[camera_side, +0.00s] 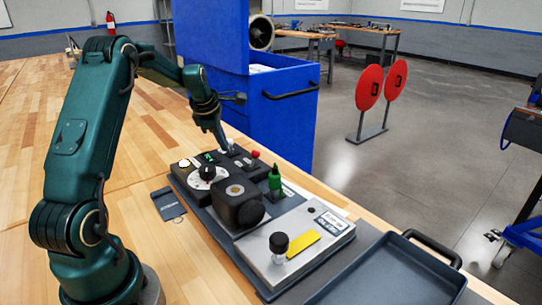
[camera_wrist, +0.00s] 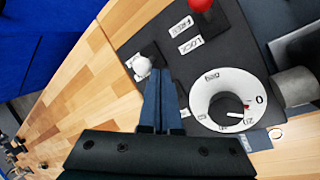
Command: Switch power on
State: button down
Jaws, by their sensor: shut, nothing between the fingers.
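My gripper (camera_side: 222,141) is shut and empty, pointing down over the far end of the dark control panel. In the wrist view its fingertips (camera_wrist: 159,75) appear just right of a small white-tipped toggle (camera_wrist: 142,66) on a square plate. I cannot tell whether they touch it, and its label, if any, is not readable. A white dial (camera_wrist: 229,77) with a black knob (camera_side: 207,171) is on the same panel. A red-topped lever (camera_wrist: 201,5) stands beside labels reading FREE and LOCK; its red top (camera_side: 256,154) also shows in the side view.
Nearer on the base are a black block (camera_side: 237,206), a green-topped part (camera_side: 275,178) and a silver plate (camera_side: 327,228) with a black knob (camera_side: 279,243). A dark tray (camera_side: 390,275) lies front right. A blue cabinet (camera_side: 290,120) stands behind.

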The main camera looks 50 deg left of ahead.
jog(key=shift+w+r, duration=0.15)
jog(key=shift+w, duration=0.2)
dwell(0.5)
jog(key=shift+w+r, duration=0.3)
jog(key=shift+w, duration=0.5)
jog(key=shift+r, duration=0.15)
jog(key=shift+r, duration=0.65)
jog(key=shift+s+d, duration=0.1)
jog(key=d+r, duration=0.4)
jog(key=r, duration=0.7)
jog(key=shift+s+d, duration=0.2)
jog(key=shift+s, duration=0.1)
